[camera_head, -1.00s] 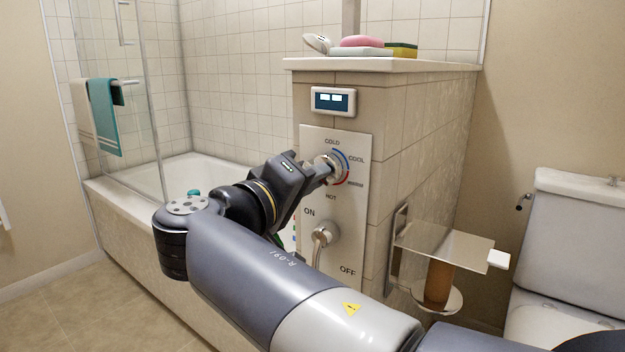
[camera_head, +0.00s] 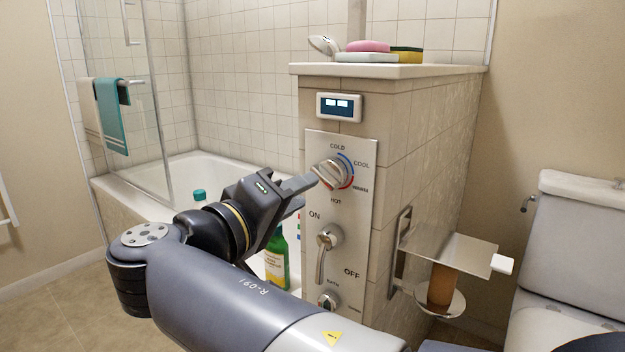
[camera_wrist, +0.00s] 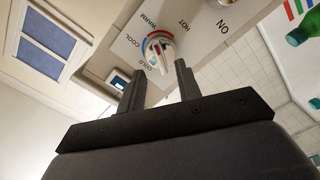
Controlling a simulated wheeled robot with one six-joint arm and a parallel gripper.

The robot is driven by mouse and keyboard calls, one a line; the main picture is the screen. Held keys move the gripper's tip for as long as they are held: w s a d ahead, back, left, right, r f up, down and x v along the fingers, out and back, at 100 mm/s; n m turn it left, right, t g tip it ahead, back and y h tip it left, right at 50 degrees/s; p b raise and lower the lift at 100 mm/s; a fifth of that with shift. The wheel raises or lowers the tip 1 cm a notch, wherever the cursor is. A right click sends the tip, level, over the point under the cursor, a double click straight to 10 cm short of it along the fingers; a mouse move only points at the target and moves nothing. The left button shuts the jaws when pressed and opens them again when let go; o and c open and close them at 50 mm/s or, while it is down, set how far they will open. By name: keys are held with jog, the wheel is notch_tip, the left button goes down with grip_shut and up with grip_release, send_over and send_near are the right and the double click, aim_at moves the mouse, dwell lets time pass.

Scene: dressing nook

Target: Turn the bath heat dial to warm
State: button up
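The bath heat dial (camera_head: 331,174) is a round metal knob with a raised grip bar on the upper part of the pale panel (camera_head: 365,225). Cold, cool, warm and hot labels and a blue-to-red arc surround it. The bar slants toward the upper right in the head view; I cannot tell its exact setting. My gripper (camera_head: 306,183) is just left of the dial. The wrist view shows the dial (camera_wrist: 160,50) ahead of and between the two parted fingers of my gripper (camera_wrist: 161,66). Nothing is held, and I see no clear contact.
Below the dial are an on/off lever (camera_head: 328,243) and another knob (camera_head: 329,300). A small display (camera_head: 339,107) is above. A holder with a shelf (camera_head: 450,250) projects at right, near the toilet (camera_head: 575,235). A green bottle (camera_head: 277,262) stands behind my arm.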

aim_at(323, 181)
jog(key=p+v, duration=0.1)
jog(key=v, duration=0.4)
jog(key=shift+s+a, duration=0.2)
jog(key=shift+s, duration=0.05)
jog(key=b+x, duration=0.3)
jog(key=x, duration=0.8)
jog(key=shift+s, duration=0.1)
jog(key=shift+a, duration=0.1)
